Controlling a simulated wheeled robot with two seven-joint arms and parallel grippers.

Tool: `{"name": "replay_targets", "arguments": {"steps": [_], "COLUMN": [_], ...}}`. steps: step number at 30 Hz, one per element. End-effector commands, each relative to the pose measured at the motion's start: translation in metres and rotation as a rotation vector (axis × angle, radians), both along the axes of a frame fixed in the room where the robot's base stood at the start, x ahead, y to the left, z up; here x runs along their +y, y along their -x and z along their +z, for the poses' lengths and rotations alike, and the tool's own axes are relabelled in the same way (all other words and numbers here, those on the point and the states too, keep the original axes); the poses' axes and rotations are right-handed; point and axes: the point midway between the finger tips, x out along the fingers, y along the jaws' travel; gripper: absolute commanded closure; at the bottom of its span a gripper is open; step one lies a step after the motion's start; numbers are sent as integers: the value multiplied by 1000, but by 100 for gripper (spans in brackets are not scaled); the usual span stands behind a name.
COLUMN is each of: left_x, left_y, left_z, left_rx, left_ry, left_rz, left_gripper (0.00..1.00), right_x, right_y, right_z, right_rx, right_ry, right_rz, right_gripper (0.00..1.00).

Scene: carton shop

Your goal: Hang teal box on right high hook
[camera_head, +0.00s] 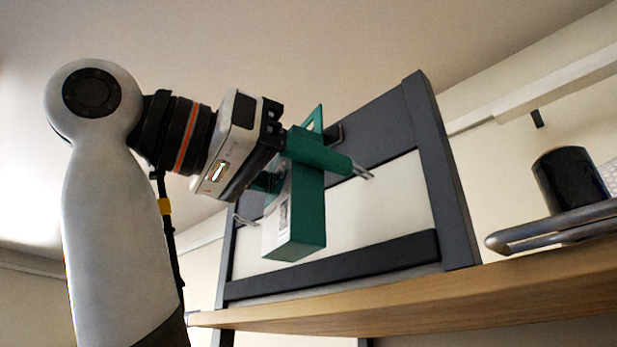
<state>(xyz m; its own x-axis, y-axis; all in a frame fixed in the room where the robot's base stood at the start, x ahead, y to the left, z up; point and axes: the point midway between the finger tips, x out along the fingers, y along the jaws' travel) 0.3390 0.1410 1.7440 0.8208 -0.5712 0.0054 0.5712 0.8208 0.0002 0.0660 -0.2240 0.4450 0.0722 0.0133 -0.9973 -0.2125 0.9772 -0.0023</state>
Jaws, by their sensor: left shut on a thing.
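The teal box (308,215) is upright but slightly tilted in front of the rack, with a pale label on its left face. A teal hanging tab with an opening (317,120) stands above it. My left gripper (303,168) is shut on the box near its top, with fingers of similar green on either side. A metal hook tip (362,173) shows just right of the box, beside a fingertip. A dark bracket (334,133) sits on the upper rail behind the tab. Whether the hook passes through the tab is hidden. My right gripper is not in view.
The dark rack frame (440,175) with a white panel stands on a wooden shelf (430,300). Another metal hook (243,220) shows left of the box. A black cylinder (570,180) and a grey rail (550,225) are at the right.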

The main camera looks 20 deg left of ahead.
Motion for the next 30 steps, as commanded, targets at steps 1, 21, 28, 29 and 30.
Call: {"name": "replay_targets", "arguments": {"steps": [1,21,28,29,30], "left_x": [-2,-16,-20,-21,-21], "left_y": [-4,-41,-54,-56,-59], "left_z": [0,-3,-4,-4,-4], "left_rx": [2,2,1,1,2], "left_ry": [0,-1,-2,-2,-1], "left_rz": [-1,-1,0,0,0], "left_gripper": [72,72,72,72,72], "right_x": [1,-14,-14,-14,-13], "right_y": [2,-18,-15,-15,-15], "right_z": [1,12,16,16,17], "right_rx": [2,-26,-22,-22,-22], "right_ry": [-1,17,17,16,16], "right_rz": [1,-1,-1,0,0], "right_gripper": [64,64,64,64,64]}}
